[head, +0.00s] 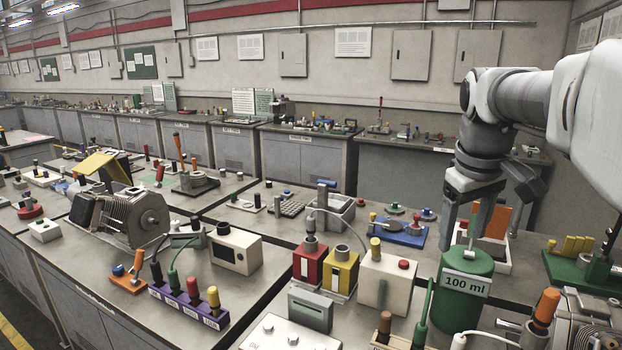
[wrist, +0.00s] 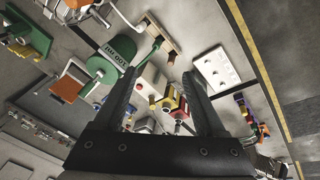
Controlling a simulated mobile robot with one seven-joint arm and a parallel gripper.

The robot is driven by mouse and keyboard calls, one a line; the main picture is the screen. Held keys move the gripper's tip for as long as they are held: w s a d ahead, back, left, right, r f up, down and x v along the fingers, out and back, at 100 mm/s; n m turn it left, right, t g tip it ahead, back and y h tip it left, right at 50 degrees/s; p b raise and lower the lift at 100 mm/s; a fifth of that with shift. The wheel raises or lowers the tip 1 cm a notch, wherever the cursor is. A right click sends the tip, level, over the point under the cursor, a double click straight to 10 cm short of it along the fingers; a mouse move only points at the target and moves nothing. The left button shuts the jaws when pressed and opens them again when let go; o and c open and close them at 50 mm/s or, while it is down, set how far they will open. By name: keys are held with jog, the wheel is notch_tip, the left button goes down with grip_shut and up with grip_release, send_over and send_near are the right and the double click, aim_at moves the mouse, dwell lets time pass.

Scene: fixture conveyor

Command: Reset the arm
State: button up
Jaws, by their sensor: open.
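My arm reaches in from the right in the head view, with my gripper (head: 464,230) pointing down above the bench. The two dark fingers are spread apart, with nothing held between them. In the head view they overlap the top of a green cylinder (head: 463,316) marked "100 ml"; I cannot tell whether they touch it. In the wrist view my gripper (wrist: 163,76) is also open, and the green cylinder (wrist: 99,70) lies to the left of the fingers, outside the gap.
Near the gripper stand a cream box (head: 385,282) with a red button, a yellow block (head: 341,270) and a red block (head: 310,264). A purple strip (head: 188,306) with coloured handles is further left. A grey bench top (head: 120,310) shows bare patches. Wall cabinets line the back.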

jog(key=s+a+f+m+t, duration=0.1)
jog(key=s+a+f, duration=0.3)
jog(key=s+a, duration=0.2)
jog(key=s+a+f+m+t+y, duration=0.1)
jog(key=s+a+f, duration=0.4)
jog(key=s, duration=0.5)
jog(key=shift+s+a+f+m+t+y, duration=0.15)
jog(key=shift+s+a+m+t+y, duration=0.2)
jog(key=shift+a, duration=0.3)
jog(key=shift+w, duration=0.1)
